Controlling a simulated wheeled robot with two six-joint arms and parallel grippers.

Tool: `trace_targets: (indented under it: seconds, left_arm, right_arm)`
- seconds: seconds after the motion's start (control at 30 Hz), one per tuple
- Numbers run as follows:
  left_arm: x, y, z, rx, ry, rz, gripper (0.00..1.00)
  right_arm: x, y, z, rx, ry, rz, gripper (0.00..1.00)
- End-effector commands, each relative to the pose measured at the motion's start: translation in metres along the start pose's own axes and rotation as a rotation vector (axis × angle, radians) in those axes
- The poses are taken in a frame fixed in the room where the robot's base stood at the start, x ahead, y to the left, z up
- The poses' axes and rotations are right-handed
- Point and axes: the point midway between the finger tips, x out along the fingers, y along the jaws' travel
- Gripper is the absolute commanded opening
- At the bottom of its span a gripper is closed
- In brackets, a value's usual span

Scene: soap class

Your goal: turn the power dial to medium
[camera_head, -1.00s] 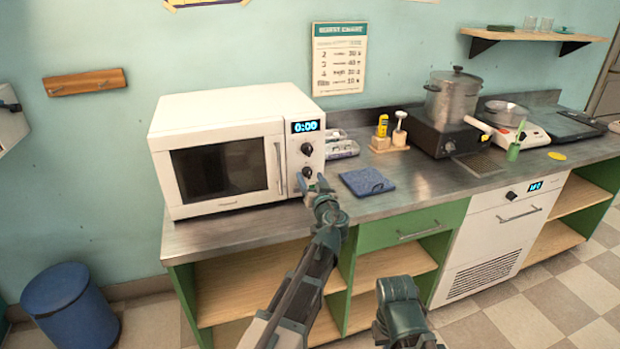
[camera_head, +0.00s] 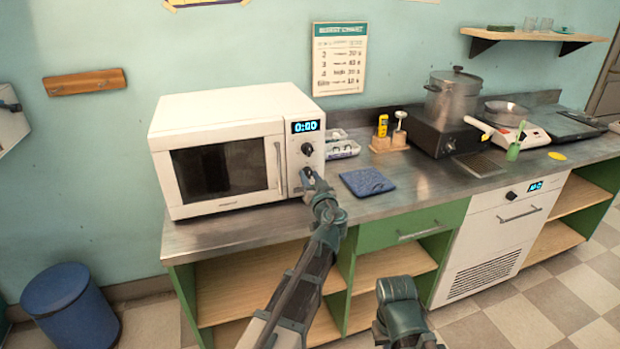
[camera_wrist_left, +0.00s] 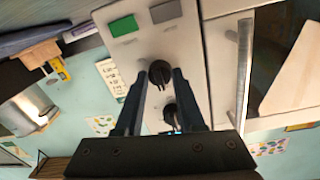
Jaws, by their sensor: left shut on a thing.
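The white microwave (camera_head: 228,150) stands on the counter's left end, its display (camera_head: 305,127) reading 0:00. Its panel has two black dials. The upper dial (camera_head: 307,149) is uncovered in the head view, and it also shows between the fingers near the palm in the wrist view (camera_wrist_left: 170,114). My left gripper (camera_head: 308,175) is at the lower dial and hides most of it in the head view. In the wrist view, my left fingertips (camera_wrist_left: 163,74) are shut on the lower dial (camera_wrist_left: 159,72), one on each side. The dial markings are too small to read. My right gripper's fingers are out of view.
The microwave's door handle (camera_head: 279,166) is close left of the gripper. A green button (camera_wrist_left: 123,26) and grey button (camera_wrist_left: 166,11) are on the panel. A blue folded cloth (camera_head: 367,182) lies to the right. A pot (camera_head: 453,97) stands farther right.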

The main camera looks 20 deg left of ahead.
Motion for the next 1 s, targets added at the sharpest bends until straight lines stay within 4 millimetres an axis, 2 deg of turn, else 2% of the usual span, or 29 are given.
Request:
trace_targets:
  seconds: [0.37,1.0]
  left_arm:
    - [0.0,0.0,-0.001,0.129,-0.008,0.002,0.0]
    - [0.0,0.001,-0.002,0.72,-0.042,0.01,0.0]
  right_arm:
    - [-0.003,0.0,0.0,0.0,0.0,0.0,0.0]
    - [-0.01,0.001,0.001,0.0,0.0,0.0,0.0]
